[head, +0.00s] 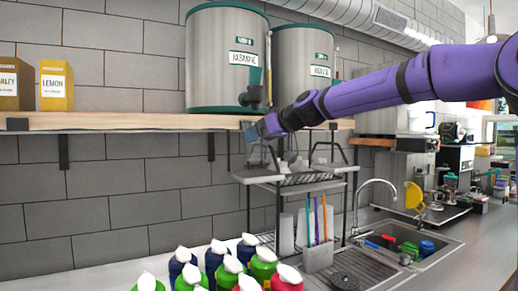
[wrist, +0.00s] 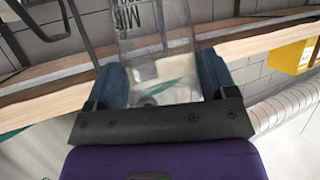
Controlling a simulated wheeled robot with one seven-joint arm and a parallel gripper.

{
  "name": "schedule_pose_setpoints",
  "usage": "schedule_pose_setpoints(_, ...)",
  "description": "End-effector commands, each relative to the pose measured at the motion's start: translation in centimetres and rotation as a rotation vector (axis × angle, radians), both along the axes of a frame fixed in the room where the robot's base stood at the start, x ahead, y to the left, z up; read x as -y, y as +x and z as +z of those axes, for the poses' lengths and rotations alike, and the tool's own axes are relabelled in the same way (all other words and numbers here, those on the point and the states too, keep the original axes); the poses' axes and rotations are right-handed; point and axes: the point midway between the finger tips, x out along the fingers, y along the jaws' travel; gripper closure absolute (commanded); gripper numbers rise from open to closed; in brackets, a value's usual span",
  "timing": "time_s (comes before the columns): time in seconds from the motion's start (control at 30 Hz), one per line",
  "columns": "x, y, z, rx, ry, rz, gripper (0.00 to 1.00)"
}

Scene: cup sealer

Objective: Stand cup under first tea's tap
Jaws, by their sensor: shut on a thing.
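My gripper (head: 264,128) is at the shelf's front edge, below and slightly right of the tap (head: 254,95) on the left tea tank (head: 215,60). In the wrist view, the blue fingers of my gripper (wrist: 162,75) are shut on a clear cup (wrist: 158,62), one finger on each side. Dark lettering shows on or through the cup; I cannot tell which. In the head view the cup is hard to make out against the rack. A second steel tank (head: 300,60) with a green rim stands to the right. Its tap is hidden by my arm.
The wooden shelf (head: 110,122) carries the tanks and a yellow lemon box (head: 56,86). Below are a dark wire rack (head: 290,180), several capped bottles (head: 215,262) and a sink (head: 420,245). The shelf between the lemon box and left tank is clear.

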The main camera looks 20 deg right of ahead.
Motion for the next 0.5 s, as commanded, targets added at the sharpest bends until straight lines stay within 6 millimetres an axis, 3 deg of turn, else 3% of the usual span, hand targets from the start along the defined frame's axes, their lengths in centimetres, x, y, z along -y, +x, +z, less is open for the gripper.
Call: schedule_pose_setpoints(0.5, 0.6, 3.7, -0.4, -0.001, 0.000, 0.001, 0.44)
